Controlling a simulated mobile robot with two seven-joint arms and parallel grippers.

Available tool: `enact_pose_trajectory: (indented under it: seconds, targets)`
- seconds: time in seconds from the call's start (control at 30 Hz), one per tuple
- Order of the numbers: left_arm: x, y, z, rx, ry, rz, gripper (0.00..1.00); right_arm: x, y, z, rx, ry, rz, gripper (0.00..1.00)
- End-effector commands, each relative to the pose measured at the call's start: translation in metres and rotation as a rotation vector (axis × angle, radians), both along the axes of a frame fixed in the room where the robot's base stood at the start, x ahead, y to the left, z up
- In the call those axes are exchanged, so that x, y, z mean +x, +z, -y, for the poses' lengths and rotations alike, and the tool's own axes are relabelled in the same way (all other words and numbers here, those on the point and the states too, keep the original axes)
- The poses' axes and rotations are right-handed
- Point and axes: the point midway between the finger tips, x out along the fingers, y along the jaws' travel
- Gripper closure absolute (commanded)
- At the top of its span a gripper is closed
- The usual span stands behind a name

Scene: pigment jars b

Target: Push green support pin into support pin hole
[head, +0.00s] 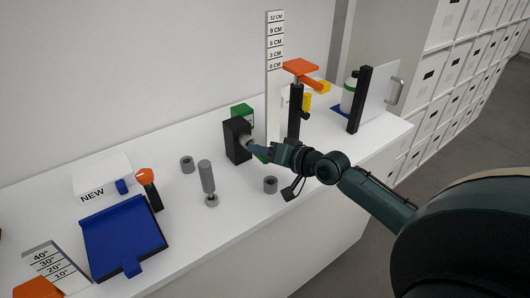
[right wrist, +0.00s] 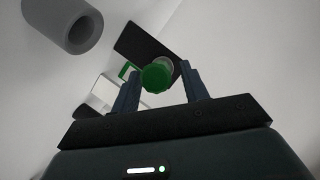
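The green support pin (right wrist: 155,77) shows end-on in the right wrist view as a round green knob between my right fingertips. Right behind it is a pale grey round collar (right wrist: 166,64) on a black block (right wrist: 143,42). How deep the pin sits in the hole is hidden. In the head view the black block (head: 234,141) stands upright with a grey cylinder (head: 245,141) on its side. My right gripper (head: 254,148) reaches this side from the right. Its fingers (right wrist: 160,84) stand apart, with a gap visible between knob and right finger. My left gripper is out of view.
A grey hollow cylinder (head: 270,185) stands close below my right gripper; another (head: 187,164) and a grey handled tool (head: 207,179) stand left. A black stand (head: 295,112) with an orange top and a height scale (head: 274,45) rise behind. The table's front edge is near.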

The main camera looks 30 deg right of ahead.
Motion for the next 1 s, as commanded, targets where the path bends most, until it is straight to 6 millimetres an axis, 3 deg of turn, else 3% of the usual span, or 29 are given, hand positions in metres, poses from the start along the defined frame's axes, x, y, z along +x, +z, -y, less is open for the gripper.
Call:
enact_pose_trajectory:
  seconds: [0.4, 0.6, 1.0]
  targets:
    - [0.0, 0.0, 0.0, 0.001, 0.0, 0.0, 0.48, -0.001, 0.0, 0.0, 0.0, 0.0, -0.001, 0.5]
    - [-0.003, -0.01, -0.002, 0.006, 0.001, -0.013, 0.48, -0.031, 0.006, 0.01, -0.003, 0.001, -0.004, 0.5]
    - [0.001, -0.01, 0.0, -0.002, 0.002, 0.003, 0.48, -0.09, 0.025, 0.032, -0.002, 0.001, -0.004, 0.5]
